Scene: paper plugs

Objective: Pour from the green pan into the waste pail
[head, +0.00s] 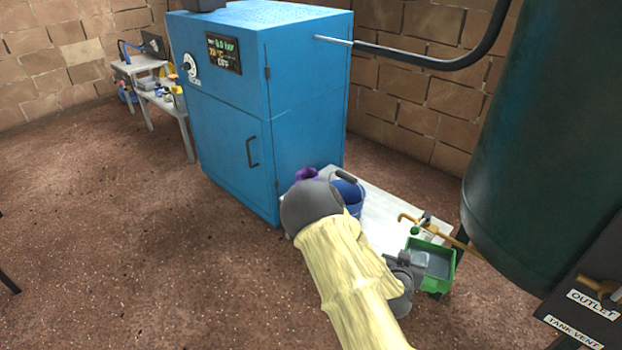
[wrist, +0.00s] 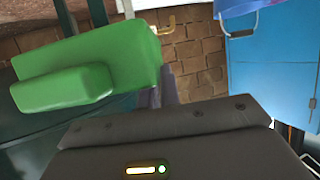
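The green pan (head: 438,267) is at the right end of the white table in the head view, roughly level, with grey liquid inside. My gripper (head: 419,261) is at its left wall and appears shut on it; the fingertips are partly hidden. In the wrist view the pan (wrist: 125,55) fills the upper left, showing its green outside, close to my gripper (wrist: 160,92). A blue pail (head: 349,193), likely the waste pail, stands on the table to the left of the pan, partly hidden by my arm. I cannot see inside it.
A purple container (head: 306,174) stands beside the blue pail. A blue cabinet (head: 235,110) stands left of the white table (head: 385,205). A large dark green tank (head: 545,140) is close on the right.

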